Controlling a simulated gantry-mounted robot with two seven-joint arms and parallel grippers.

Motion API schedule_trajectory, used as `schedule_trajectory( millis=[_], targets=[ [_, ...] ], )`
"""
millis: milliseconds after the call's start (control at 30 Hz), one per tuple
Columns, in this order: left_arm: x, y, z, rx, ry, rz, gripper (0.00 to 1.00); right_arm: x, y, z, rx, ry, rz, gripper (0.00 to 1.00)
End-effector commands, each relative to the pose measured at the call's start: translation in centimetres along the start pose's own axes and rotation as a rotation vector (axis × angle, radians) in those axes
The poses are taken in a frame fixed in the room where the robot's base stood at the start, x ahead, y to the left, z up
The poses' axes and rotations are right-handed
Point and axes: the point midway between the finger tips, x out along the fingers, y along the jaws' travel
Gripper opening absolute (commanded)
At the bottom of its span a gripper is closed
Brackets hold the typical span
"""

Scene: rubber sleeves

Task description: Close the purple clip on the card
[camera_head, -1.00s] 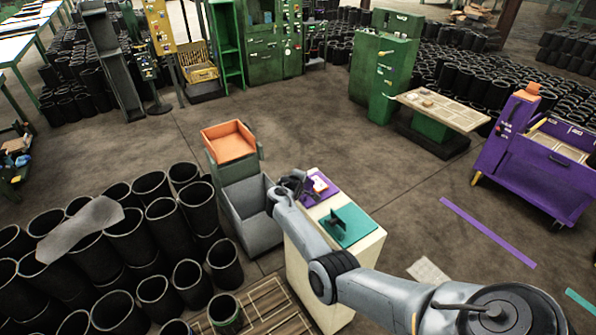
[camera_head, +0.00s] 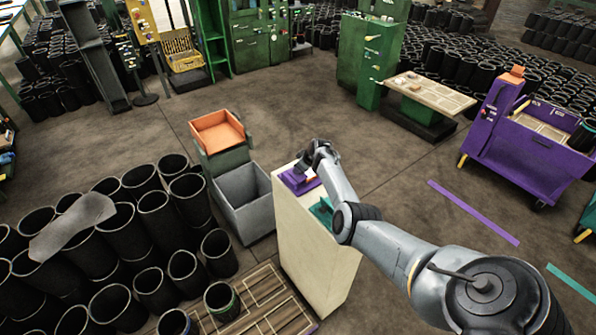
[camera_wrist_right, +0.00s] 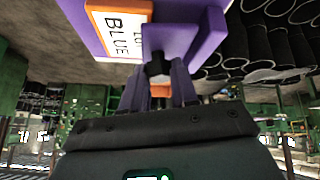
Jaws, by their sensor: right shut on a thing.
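The purple clip (camera_head: 290,182) sits on top of the pale cabinet (camera_head: 305,235), partly hidden by my right gripper (camera_head: 304,166). In the right wrist view its purple plate and upright lever (camera_wrist_right: 188,38) fill the top. The white card (camera_wrist_right: 118,32), with an orange border and the word BLUE, lies against the plate beside the lever. My right gripper (camera_wrist_right: 158,88) also shows there, its fingers shut on a dark part at the lever's foot, seemingly part of the clip. Whether the clip is fully closed cannot be told. My left gripper is not in view.
A teal clip (camera_head: 320,210) stands on the same cabinet under my right arm. A grey bin (camera_head: 245,203) and an orange tray (camera_head: 217,133) stand to the left. Black rubber sleeves (camera_head: 160,220) crowd the lower left. Open floor lies behind.

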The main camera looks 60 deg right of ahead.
Motion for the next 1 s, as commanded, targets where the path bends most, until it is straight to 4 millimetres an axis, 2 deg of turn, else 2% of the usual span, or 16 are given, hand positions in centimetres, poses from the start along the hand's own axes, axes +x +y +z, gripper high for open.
schedule_trajectory(
  millis=[33,300,833,867,1000],
  targets=[
    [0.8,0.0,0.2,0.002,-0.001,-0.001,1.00,0.4,0.2,0.3,0.015,0.007,-0.020,0.00],
    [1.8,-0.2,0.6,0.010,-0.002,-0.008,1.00,0.6,0.4,0.5,0.065,0.031,-0.096,0.00],
    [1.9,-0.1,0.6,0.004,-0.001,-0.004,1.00,0.6,0.4,0.6,0.078,0.035,-0.113,0.00],
    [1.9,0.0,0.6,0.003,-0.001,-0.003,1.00,0.6,0.4,0.6,0.078,0.035,-0.113,0.33],
    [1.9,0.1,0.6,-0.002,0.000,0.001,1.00,0.6,0.4,0.6,0.078,0.035,-0.113,0.54]
  ],
)
